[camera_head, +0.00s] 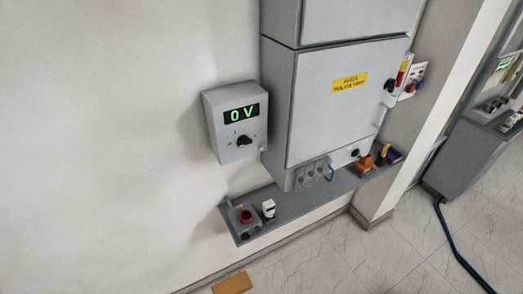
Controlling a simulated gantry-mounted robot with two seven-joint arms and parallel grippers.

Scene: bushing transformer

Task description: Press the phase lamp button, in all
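I cannot make out for sure which part is the phase lamp button. A small panel with red and dark parts (416,76) sits on the wall right of the grey cabinet (335,115). The cabinet has a yellow label (350,83) and is closed. A grey meter box (236,122) on the wall to its left shows "0 V" in green above a black knob (244,141). Neither of my grippers is in view.
A grey shelf (295,205) runs under the cabinet. It holds a box with a red knob (246,216), a small white device (268,209), and orange (365,166) and purple (393,156) items. A blue hose (455,245) lies on the tiled floor at right.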

